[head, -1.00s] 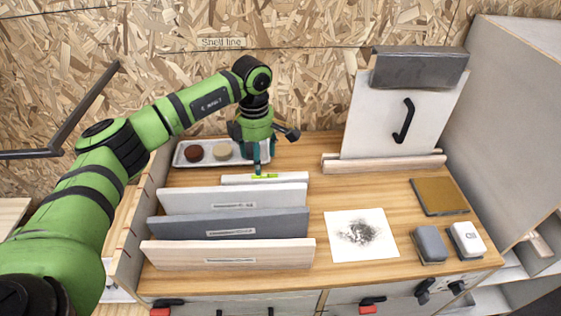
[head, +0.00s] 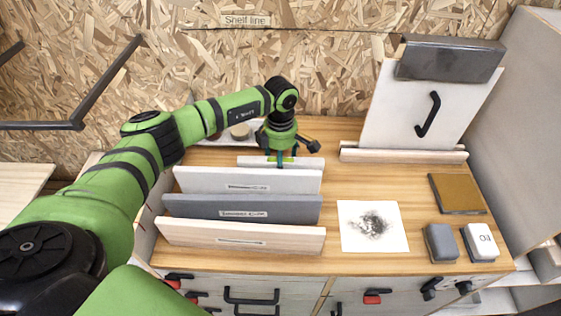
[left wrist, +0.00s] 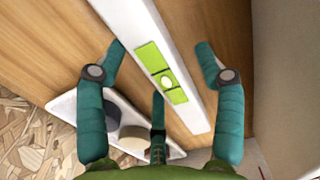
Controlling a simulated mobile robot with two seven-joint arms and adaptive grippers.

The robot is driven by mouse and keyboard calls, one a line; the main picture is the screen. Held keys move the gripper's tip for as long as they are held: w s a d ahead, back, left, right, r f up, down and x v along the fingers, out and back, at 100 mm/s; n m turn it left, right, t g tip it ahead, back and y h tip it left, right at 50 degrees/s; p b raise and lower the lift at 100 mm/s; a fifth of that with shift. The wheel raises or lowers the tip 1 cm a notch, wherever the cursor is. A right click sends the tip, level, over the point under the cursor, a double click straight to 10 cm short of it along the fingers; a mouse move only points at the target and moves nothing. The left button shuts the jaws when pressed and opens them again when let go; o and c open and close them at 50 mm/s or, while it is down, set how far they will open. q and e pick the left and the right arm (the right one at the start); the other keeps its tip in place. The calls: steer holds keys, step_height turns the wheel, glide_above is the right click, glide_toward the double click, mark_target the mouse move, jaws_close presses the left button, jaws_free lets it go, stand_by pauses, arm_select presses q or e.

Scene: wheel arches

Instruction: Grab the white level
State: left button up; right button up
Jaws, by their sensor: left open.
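The white level (head: 310,163) is a white bar with a bright green vial. It lies at the back of the row of upright boards, in front of the tray in the head view. My left gripper (head: 281,158) is over its middle, pointing down. In the left wrist view, the level (left wrist: 145,32) runs diagonally between the spread teal fingers of my left gripper (left wrist: 161,50), its green vial between them. The fingers are open and appear apart from the bar; their exact height over it is unclear. My right gripper is not in view.
White (head: 250,181), grey (head: 243,207) and wooden (head: 240,234) boards stand in front of the level. A tray (head: 213,141) with round pieces is behind, partly hidden by my arm. A leaning panel (head: 385,110) and two blocks stand to the right.

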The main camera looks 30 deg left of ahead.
arm_select(q)
steer(key=c, duration=1.3)
steer(key=shift+c, duration=0.2)
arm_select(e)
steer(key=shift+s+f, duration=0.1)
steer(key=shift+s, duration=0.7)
